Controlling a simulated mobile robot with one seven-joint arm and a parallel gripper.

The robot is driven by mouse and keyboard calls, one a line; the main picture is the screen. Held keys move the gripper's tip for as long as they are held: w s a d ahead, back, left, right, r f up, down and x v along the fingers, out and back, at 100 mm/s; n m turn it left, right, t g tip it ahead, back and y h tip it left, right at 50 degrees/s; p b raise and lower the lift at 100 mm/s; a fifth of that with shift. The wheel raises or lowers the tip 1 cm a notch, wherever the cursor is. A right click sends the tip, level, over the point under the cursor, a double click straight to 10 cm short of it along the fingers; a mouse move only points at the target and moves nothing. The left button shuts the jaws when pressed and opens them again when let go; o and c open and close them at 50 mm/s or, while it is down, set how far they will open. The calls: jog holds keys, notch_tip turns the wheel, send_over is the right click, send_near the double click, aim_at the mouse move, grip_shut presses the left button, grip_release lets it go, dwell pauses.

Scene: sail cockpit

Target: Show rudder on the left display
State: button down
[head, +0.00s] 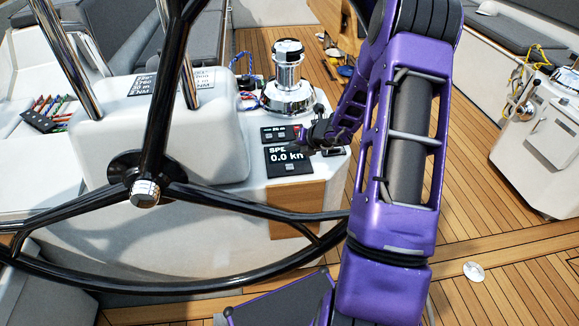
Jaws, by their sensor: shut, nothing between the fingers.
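A dark display (289,161) on the right side of the white console reads "SPE" and "0.0 kn". Its upper right edge is partly hidden by my gripper.
A small panel with red marks (280,133) lies just behind the speed display. A chrome winch (288,80) stands behind it. The black steering wheel (145,193) spans the left foreground. Teak deck (480,205) is open to the right.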

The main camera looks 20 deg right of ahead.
dwell(0.6)
jog(key=n, duration=0.5)
jog(key=shift+r, duration=0.3)
notch_tip(320, 180, up, 3)
jog(key=n+p, duration=0.2)
jog(key=n, duration=2.9)
jog(key=shift+r+p, duration=0.1)
jog(key=shift+p, duration=0.25)
jog(key=b, duration=0.5)
send_over(292, 168)
notch_tip(292, 168, down, 8)
jog(key=shift+a, duration=0.1)
jog(key=shift+f+b, duration=0.4)
jog(key=shift+b, duration=0.15)
